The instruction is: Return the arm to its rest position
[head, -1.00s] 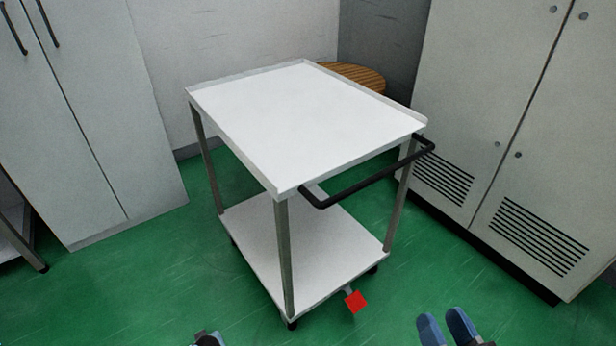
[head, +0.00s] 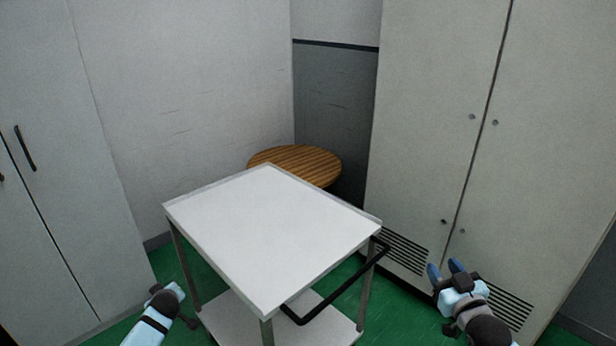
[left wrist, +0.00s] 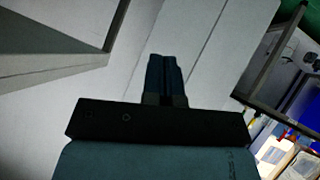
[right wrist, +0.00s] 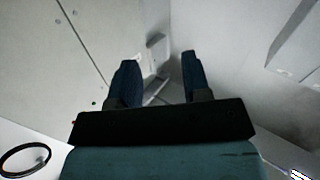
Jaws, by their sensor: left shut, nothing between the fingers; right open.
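My right gripper (head: 445,270) is raised at the lower right of the head view, in front of the grey cabinet. Its two dark blue fingers stand apart in the right wrist view (right wrist: 157,80), with nothing between them. My left arm comes in at the bottom left of the head view, and its gripper (head: 166,294) is left of the cart; its fingertips are hard to make out there. In the left wrist view its fingers (left wrist: 166,78) are together and empty. Neither gripper appears to touch anything.
A white two-shelf cart (head: 270,235) with a black handle (head: 340,290) stands between my arms. Behind it is a round wooden table (head: 300,160). A tall grey cabinet (head: 430,140) stands right, a pale cabinet (head: 60,180) left. Green floor (head: 200,275) shows around the cart.

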